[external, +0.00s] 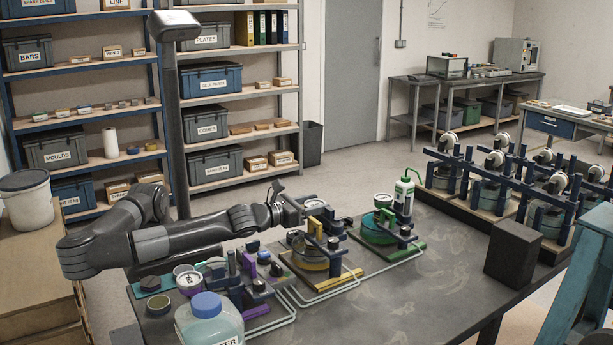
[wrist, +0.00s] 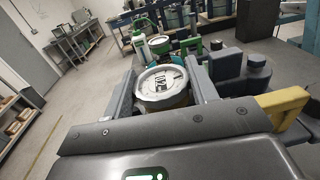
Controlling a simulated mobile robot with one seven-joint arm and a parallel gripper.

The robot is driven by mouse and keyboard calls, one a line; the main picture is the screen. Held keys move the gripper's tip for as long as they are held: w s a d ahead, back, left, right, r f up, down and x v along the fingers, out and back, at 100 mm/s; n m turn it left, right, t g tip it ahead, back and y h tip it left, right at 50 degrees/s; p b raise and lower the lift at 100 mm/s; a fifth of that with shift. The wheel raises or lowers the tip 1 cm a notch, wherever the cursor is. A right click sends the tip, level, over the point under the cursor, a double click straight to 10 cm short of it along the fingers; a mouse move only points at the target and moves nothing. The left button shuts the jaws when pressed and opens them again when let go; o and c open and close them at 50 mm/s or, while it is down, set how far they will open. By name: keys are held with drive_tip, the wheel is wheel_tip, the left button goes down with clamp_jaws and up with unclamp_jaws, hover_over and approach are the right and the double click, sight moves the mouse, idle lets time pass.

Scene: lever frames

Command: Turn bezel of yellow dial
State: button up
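The yellow dial unit (external: 316,252) stands on a yellow base on the dark bench, with dark blue posts and a yellow block on it. My gripper (external: 305,207) is at the top of this unit, reaching in from the left. In the wrist view, a round dial with a pale face, dark markings and a silver bezel (wrist: 162,83) sits between the two fingers of my gripper (wrist: 162,80), above a yellowish body. The fingers lie close along both sides of the bezel. Whether they touch it cannot be told. In the external view, my gripper and the posts hide the dial face.
A green unit (external: 380,226) with a bottle stands behind, right of the yellow one. A purple unit (external: 262,285) stands in front, left. Pale pipes run along the bench. A dark box (external: 513,255) stands at the right. The bench's middle right is clear.

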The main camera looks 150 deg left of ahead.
sight(306, 205)
drive_tip(key=o, duration=0.5)
drive_tip(key=shift+c, duration=0.2)
drive_tip(key=shift+d, duration=0.1)
drive_tip(key=shift+s+d, duration=0.15)
drive_tip(key=shift+d, duration=1.85)
drive_tip(key=shift+s+d, duration=0.15)
drive_tip(key=shift+d, duration=1.8)
